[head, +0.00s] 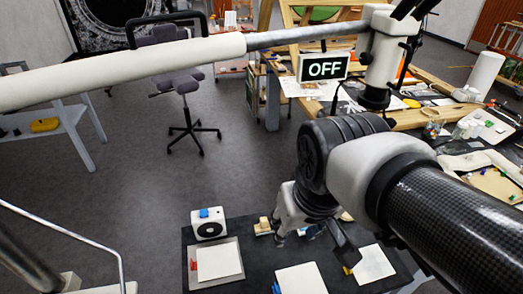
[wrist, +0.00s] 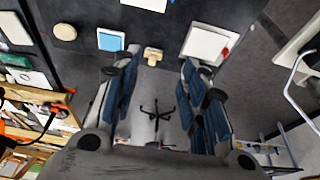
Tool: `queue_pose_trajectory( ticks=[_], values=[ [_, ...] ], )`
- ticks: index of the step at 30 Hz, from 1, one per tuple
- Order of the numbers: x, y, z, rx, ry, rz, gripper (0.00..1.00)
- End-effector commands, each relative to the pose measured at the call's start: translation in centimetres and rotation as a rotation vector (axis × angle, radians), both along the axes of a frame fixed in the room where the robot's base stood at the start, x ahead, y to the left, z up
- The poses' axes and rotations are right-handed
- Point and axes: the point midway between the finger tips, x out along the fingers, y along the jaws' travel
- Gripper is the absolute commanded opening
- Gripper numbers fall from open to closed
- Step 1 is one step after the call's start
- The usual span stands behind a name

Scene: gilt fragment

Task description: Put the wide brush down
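A small tan wooden piece with a pale block, which looks like the wide brush (head: 263,226), rests near the far edge of the dark work surface. It also shows in the wrist view (wrist: 152,55), upper middle. My gripper (head: 314,240) is to its right in the head view, above the surface. In the wrist view my gripper (wrist: 158,80) has its fingers spread wide, with nothing held. The brush shows beyond the gap between the fingers and is not touched by them.
A pale tray (head: 215,278) with a red piece and a white speaker-like box (head: 210,230) with a blue block stand left of the brush. White sheets (head: 373,264) lie at the right. A blue-framed square (wrist: 110,40) and round tan disc (wrist: 65,32) lie nearby. A cluttered bench (head: 410,118) stands behind.

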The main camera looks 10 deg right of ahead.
Motion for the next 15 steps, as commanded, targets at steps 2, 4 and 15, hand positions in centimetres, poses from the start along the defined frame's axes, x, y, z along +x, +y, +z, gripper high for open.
queue_pose_trajectory(
  ticks=[2,4,15],
  values=[
    [-2.5,0.0,0.0,0.0,-0.04,0.0,0.4],
    [-4.0,0.0,-0.3,0.0,-0.062,0.0,0.4],
    [-6.1,0.0,-0.9,-0.001,-0.091,-0.001,0.4]
  ],
)
